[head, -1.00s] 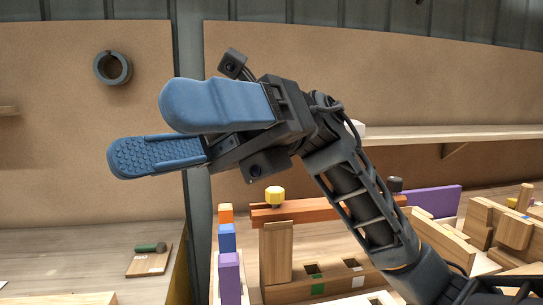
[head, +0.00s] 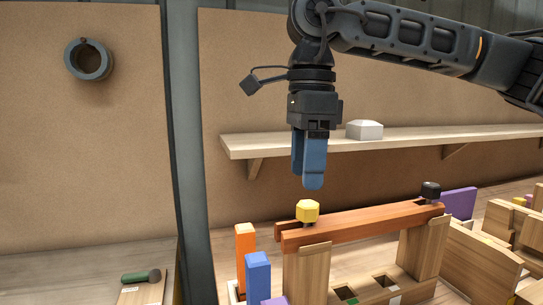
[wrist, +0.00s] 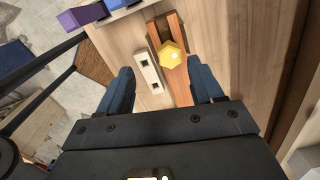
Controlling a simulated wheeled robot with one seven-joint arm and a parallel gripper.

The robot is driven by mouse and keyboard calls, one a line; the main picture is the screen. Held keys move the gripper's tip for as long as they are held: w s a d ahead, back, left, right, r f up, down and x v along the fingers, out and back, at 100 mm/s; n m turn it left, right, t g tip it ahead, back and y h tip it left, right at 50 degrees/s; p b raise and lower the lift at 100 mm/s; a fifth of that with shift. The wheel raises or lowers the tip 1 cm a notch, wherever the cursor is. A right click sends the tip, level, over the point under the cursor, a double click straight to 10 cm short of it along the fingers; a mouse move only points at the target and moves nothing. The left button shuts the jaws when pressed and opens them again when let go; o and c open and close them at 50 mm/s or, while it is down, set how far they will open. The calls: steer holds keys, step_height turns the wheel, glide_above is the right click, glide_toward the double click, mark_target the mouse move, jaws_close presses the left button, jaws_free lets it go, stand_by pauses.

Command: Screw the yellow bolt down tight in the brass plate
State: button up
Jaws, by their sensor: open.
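The yellow bolt (head: 307,211) stands upright at the left end of a reddish-brown beam (head: 350,223), its hexagonal head above the wood with a short shank showing. In the wrist view the yellow bolt (wrist: 171,54) shows from above, ahead of the fingers and between their lines. My gripper (head: 310,182) points straight down just above the bolt head, with a small gap. Its blue fingers are apart and empty in the wrist view (wrist: 163,78). I cannot make out a brass plate; the bolt's lower end is hidden.
A black bolt (head: 431,191) stands at the beam's right end. Wooden uprights support the beam. Orange (head: 245,248) and blue (head: 258,275) blocks stand left of it. Behind is a wall shelf (head: 270,145) with a white block (head: 364,130). A green-handled tool (head: 140,277) lies at lower left.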

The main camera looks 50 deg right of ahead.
mark_target(303, 204)
steer(key=shift+w+d, duration=0.3)
steer(key=shift+d, duration=0.15)
steer(key=shift+w+d+f, duration=0.1)
steer(key=shift+f, duration=3.65)
steer(key=c, duration=1.2)
steer(key=shift+f+m+b, duration=0.35)
steer(key=shift+m+b, duration=0.6)
steer(key=shift+m, duration=0.15)
steer(key=m+b, duration=0.2)
steer(key=shift+d+f+m, duration=0.1)
steer(key=shift+m, duration=0.2)
steer(key=shift+m+b, duration=0.9)
steer(key=shift+m, duration=0.8)
